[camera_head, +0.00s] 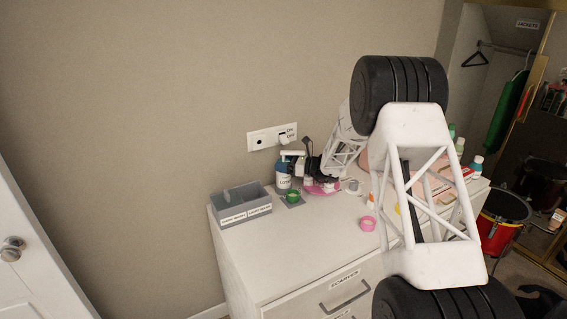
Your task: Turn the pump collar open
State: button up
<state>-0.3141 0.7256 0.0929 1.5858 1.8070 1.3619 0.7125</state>
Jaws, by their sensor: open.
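The collar below the head is too small to make out clearly. My gripper (303,166) is dark, open, and just to the right of the bottle's upper part, close to the pump head. I cannot tell whether the fingers touch the bottle or stand around it. My white arm comes in from the right and hides part of the dresser top.
A grey divided box (243,211) with labels stands left of the bottle. A green cup (292,197) sits close in front of the bottle, a pink dish (322,188) to its right and a pink cup (367,223) nearer. The front-left dresser top (285,245) is clear.

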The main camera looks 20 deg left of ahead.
jog(key=shift+c, duration=0.3)
jog(key=c, duration=1.2)
jog(key=shift+m+t, duration=0.4)
jog(key=shift+t, duration=0.2)
jog(key=m+t, duration=0.2)
jog(key=t, duration=0.1)
jog(key=m+t+h, duration=0.1)
jog(key=m+t, duration=0.1)
jog(key=t, duration=0.1)
jog(key=shift+s+h, duration=0.1)
jog(key=shift+h, duration=0.2)
jog(key=shift+m+t+h, duration=1.7)
jog(key=shift+m+t, duration=0.3)
jog(key=shift+t, duration=0.7)
jog(key=o, duration=1.3)
jog(key=shift+c, duration=0.2)
